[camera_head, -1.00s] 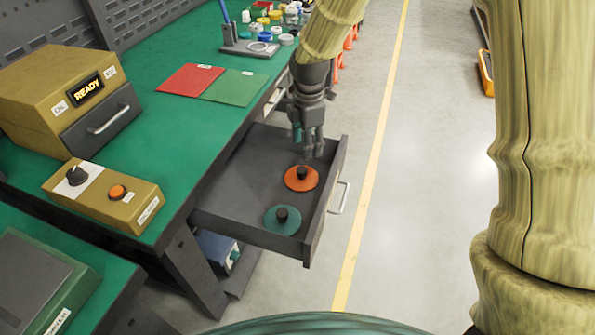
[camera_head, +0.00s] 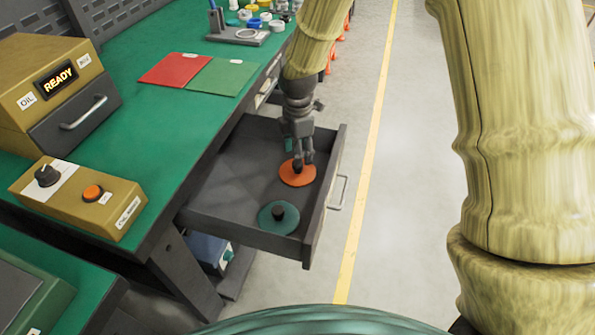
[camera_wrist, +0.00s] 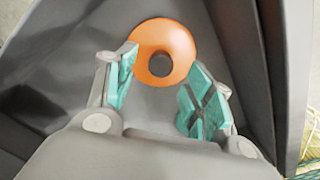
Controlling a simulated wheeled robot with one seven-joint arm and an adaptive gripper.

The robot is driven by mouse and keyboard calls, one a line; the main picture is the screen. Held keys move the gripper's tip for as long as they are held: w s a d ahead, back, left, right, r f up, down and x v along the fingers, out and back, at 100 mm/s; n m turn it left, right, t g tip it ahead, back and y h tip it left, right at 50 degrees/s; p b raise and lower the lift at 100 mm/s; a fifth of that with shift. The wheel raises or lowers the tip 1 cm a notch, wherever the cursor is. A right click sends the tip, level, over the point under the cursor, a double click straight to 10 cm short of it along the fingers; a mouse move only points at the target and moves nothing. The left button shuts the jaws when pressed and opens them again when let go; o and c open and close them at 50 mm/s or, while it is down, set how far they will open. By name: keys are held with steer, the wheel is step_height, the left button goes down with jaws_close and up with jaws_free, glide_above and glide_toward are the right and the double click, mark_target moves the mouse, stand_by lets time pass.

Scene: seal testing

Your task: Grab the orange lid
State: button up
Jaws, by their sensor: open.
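The orange lid (camera_head: 298,176) is a flat disc with a dark knob, lying in the open drawer (camera_head: 228,184). In the wrist view the orange lid (camera_wrist: 177,42) lies beyond the fingertips, with its knob roughly between the two teal-padded fingers. My gripper (camera_head: 303,158) is right above the lid, its fingers pointing down near the knob. The gripper (camera_wrist: 160,90) is open, and nothing is held in it. In the head view the fingers partly cover the knob, and I cannot tell whether they touch it.
A green lid (camera_head: 278,217) with a dark knob lies nearer in the same drawer. The drawer's front wall (camera_head: 327,190) and handle (camera_head: 338,192) are right of the lids. The green-topped bench (camera_head: 150,110) is to the left, with a READY box (camera_head: 60,85).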

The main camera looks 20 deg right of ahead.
steer(key=shift+a+f+b, duration=0.1)
steer(key=shift+f+b, duration=0.25)
steer(key=shift+f, duration=2.25)
jaws_close()
